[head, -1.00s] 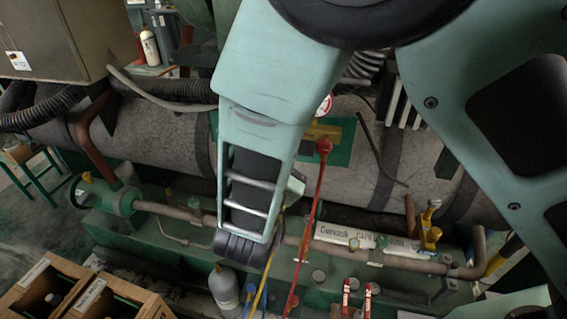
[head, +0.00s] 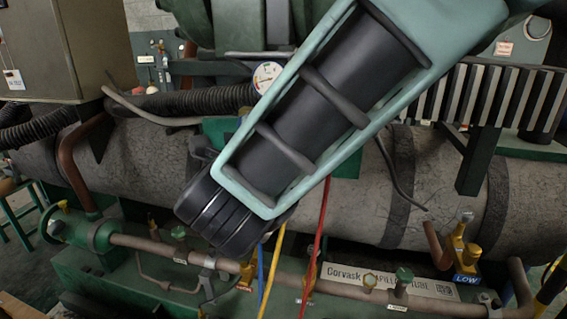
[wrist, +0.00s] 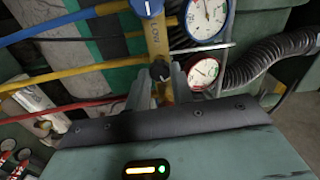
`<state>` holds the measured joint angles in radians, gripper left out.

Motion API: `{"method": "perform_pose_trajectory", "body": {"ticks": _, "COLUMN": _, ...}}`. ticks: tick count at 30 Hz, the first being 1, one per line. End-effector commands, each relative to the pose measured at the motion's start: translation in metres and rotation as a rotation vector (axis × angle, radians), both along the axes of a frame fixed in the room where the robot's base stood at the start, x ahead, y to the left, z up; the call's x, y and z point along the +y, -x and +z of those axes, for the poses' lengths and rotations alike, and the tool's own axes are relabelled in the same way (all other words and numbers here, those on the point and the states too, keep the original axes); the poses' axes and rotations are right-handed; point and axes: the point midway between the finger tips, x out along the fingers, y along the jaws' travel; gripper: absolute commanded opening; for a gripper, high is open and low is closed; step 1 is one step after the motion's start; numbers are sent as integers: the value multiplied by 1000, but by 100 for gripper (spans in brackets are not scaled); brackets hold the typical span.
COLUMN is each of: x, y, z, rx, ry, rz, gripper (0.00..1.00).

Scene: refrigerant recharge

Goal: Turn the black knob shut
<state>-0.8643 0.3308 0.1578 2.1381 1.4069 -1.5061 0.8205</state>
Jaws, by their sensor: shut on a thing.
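The small black knob (wrist: 160,71) is on the yellow body of a gauge manifold (wrist: 156,40) marked LOW, in the wrist view. My gripper (wrist: 160,80) has its two pale fingers on either side of the knob and is shut on it. A blue knob (wrist: 147,6) is at the top of the manifold. Two dial gauges, a white upper one (wrist: 206,17) and a red-marked lower one (wrist: 202,72), are to the right. In the head view my arm hides the black knob and my fingers; one gauge (head: 267,76) shows beside the arm.
Blue (head: 260,268), yellow (head: 272,272) and red (head: 316,250) hoses hang below my wrist. A large grey cylinder (head: 440,205) runs behind it. A copper pipe (head: 225,270) with valves and a yellow fitting marked LOW (head: 461,255) is in front. A black corrugated hose (wrist: 265,55) is beside the gauges.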

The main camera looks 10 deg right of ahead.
Motion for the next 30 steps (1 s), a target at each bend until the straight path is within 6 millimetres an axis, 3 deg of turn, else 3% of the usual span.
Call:
{"method": "perform_pose_trajectory", "body": {"ticks": 1, "x": 0, "y": 1, "z": -10, "rx": -15, "ry": -39, "rz": 0, "gripper": 0}}
{"method": "perform_pose_trajectory", "body": {"ticks": 12, "x": 0, "y": 0, "z": -5, "rx": -93, "ry": -232, "rz": -1, "gripper": 0}}
{"method": "perform_pose_trajectory", "body": {"ticks": 30, "x": 0, "y": 0, "z": -2, "rx": -113, "ry": -287, "rz": 0, "gripper": 0}}
